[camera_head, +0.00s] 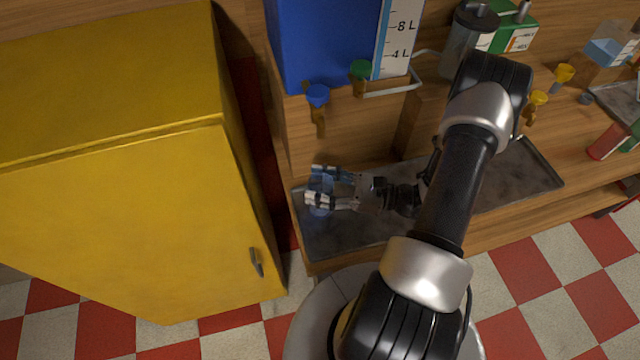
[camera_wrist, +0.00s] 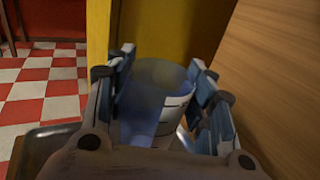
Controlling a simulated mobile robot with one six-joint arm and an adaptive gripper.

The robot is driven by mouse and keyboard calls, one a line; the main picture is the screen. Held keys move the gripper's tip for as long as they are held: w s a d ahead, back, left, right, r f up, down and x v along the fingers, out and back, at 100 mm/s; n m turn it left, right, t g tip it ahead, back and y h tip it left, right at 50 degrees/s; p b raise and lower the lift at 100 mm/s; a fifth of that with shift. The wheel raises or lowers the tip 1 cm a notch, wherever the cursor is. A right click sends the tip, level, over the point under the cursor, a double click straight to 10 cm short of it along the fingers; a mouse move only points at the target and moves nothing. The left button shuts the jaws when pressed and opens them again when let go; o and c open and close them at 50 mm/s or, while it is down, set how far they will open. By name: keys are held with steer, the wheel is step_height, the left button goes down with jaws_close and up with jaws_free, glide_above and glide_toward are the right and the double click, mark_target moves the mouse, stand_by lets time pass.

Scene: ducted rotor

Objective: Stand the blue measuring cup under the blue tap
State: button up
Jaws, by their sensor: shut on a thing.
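The blue measuring cup (camera_wrist: 158,100) is translucent with dark marks on a pale strip. It sits between the two fingers of my gripper (camera_wrist: 165,95), which is shut on it. In the head view my gripper (camera_head: 322,188) is over the left end of a dark tray, and the cup (camera_head: 321,183) shows only partly between the fingers. The blue tap (camera_head: 318,97) is on the wooden front below the blue tank, farther back than the gripper. I cannot tell whether the cup touches the tray.
The dark metal tray (camera_head: 530,170) runs along the counter. A green tap (camera_head: 361,70) is right of the blue one, near a metal rail (camera_head: 400,88). The blue tank (camera_head: 320,40) stands above. A yellow cabinet (camera_head: 130,200) is close on the left.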

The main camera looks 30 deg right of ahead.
steer(key=o, duration=1.4)
